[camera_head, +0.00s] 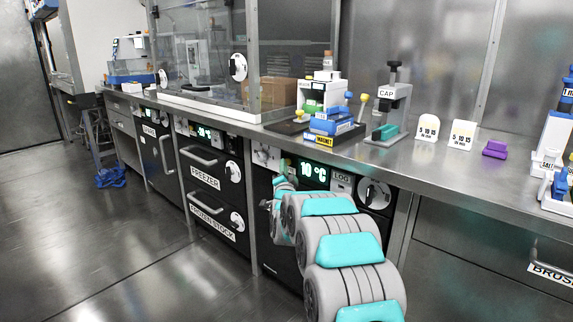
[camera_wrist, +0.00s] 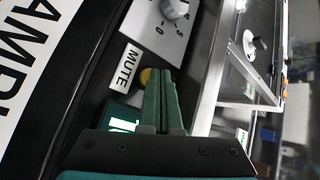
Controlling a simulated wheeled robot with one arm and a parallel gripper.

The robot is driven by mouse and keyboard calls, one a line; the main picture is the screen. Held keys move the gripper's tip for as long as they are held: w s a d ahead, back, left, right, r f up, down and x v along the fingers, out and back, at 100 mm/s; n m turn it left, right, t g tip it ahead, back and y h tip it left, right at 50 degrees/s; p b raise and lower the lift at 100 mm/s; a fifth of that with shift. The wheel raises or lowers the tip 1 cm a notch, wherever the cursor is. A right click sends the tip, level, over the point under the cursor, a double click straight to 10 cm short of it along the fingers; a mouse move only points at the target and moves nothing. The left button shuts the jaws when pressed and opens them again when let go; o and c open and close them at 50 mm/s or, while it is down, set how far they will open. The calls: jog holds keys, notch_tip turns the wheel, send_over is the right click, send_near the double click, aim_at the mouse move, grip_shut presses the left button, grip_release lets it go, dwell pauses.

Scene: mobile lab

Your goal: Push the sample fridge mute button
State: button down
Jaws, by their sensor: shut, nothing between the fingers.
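In the wrist view, my gripper (camera_wrist: 161,73) is shut and empty, its green fingers pressed together. Its tips overlap the right part of a small yellowish button (camera_wrist: 145,76), which sits beside a white MUTE label (camera_wrist: 125,67). I cannot tell whether the fingers touch the button. The black sample fridge front (camera_wrist: 85,75) carries a large white label, cut off at the left edge. In the head view, the fridge's green 10 °C display (camera_head: 314,172) shows under the bench, and my arm hides much of the fridge front and the mute button.
A grey dial plate (camera_wrist: 150,28) with a knob is just above the button in the wrist view. The steel bench top (camera_head: 440,165) overhangs the fridge. A freezer (camera_head: 208,170) stands to its left. The floor at left is mostly clear.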

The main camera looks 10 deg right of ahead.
jog(key=shift+s+a, duration=0.35)
jog(key=shift+a, duration=0.15)
jog(key=s+a, duration=0.1)
jog(key=a, duration=0.1)
jog(key=s+a+b, duration=0.1)
jog(key=s+a, duration=0.1)
dwell(0.5)
jog(key=shift+a, duration=0.1)
dwell(0.4)
